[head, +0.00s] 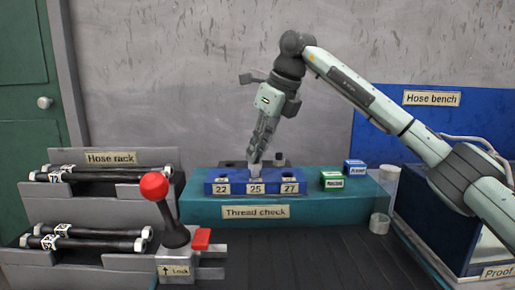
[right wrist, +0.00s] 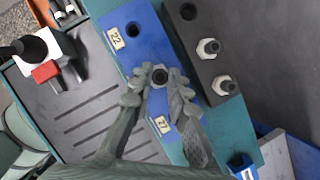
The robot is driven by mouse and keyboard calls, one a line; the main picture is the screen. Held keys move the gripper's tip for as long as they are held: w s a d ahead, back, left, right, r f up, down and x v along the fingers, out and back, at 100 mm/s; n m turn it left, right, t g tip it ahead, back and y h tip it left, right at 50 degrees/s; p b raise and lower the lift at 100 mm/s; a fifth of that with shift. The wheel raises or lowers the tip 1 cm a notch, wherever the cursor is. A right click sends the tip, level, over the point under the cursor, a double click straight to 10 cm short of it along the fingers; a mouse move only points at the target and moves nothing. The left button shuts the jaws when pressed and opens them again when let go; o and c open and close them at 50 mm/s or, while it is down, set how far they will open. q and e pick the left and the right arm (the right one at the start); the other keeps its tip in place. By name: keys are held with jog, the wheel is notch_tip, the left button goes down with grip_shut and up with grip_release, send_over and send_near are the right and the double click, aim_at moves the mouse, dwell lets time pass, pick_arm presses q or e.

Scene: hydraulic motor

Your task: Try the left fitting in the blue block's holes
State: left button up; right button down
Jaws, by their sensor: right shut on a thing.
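The blue block (head: 237,187) carries the labels 22, 25 and 27. It also shows in the right wrist view (right wrist: 152,50), where the hole by 22 is open and empty. My right gripper (head: 255,161) points down at the middle hole, by 25, and is shut on a fitting (right wrist: 160,76), whose dark round top shows between the fingertips. The fingers hide whether its lower end is in the hole. The dark fitting block (right wrist: 196,28) behind has an empty left hole and two fittings (right wrist: 208,47) standing in the others. My left gripper is not in view.
The blue block stands on the teal Thread check bench (head: 320,209). Small green (head: 332,181) and blue (head: 354,167) boxes sit to its right, and a clear cup (head: 379,223) beyond. A red-knobbed lever (head: 154,187) stands front left, near the hose rack (head: 108,188).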

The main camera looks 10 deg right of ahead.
jog(key=shift+f+b, duration=0.45)
jog(key=shift+f, duration=0.4)
dwell(0.3)
jog(key=c, duration=1.4)
grip_release()
jog(key=v, duration=1.2)
